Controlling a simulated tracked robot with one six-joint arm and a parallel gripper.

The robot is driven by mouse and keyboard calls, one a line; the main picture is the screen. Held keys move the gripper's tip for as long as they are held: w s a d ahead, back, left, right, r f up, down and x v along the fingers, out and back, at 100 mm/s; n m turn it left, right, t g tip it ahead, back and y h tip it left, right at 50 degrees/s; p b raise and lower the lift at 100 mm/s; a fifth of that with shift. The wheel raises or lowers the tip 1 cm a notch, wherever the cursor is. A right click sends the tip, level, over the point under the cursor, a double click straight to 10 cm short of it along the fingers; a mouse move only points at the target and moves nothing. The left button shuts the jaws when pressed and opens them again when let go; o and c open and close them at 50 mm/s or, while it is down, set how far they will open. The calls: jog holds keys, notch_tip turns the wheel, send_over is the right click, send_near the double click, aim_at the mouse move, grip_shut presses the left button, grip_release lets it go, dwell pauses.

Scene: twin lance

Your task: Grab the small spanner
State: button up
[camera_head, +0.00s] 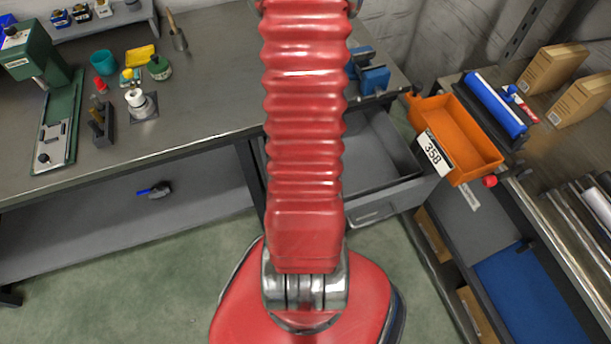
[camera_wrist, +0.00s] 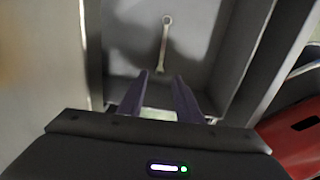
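In the wrist view a small silvery spanner (camera_wrist: 164,45) lies on the floor of an open grey drawer (camera_wrist: 240,50), its ring end toward the top of the picture. My gripper (camera_wrist: 160,80) is open, with its two dark fingers apart and pointing toward the spanner's lower end. Nothing shows between the fingertips. I cannot tell how far above the spanner they are. In the head view the drawer (camera_head: 378,214) is pulled out under the workbench, partly behind my red arm. The spanner and my gripper are hidden there.
The drawer walls stand close around the fingers. The workbench (camera_head: 215,80) holds a green press (camera_head: 35,60), a blue vice (camera_head: 372,75) and small items. An orange bin (camera_head: 462,135) stands right of the drawer. Green floor is free at the lower left.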

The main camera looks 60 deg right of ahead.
jog(key=shift+s+d+f, duration=0.15)
jog(key=shift+s+f, duration=0.1)
jog(key=shift+f, duration=0.15)
jog(key=shift+s, duration=0.15)
jog(key=shift+f, duration=4.8)
jog(key=shift+f, duration=2.9)
jog(key=shift+c, duration=0.2)
grip_shut()
